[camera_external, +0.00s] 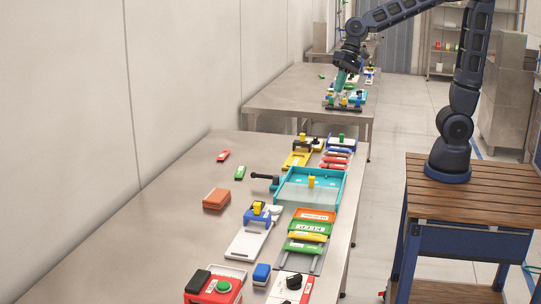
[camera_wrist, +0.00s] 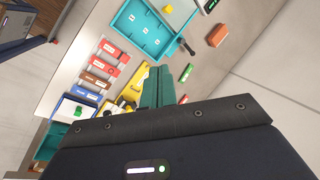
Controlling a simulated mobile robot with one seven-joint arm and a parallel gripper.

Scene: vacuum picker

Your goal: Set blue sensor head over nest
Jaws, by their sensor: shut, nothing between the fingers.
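My gripper (camera_external: 341,90) has teal fingers, shut with nothing between them, and hangs in the air at the upper right of the external view. In the wrist view the fingers (camera_wrist: 158,78) reach over the table, beside a yellow fixture (camera_wrist: 112,108). No part is clearly marked as the sensor head or the nest.
An orange-brown block (camera_external: 216,198), a green piece (camera_external: 239,173) and a red piece (camera_external: 223,155) lie left. The table's left side is mostly clear. A second table (camera_external: 285,90) stands behind.

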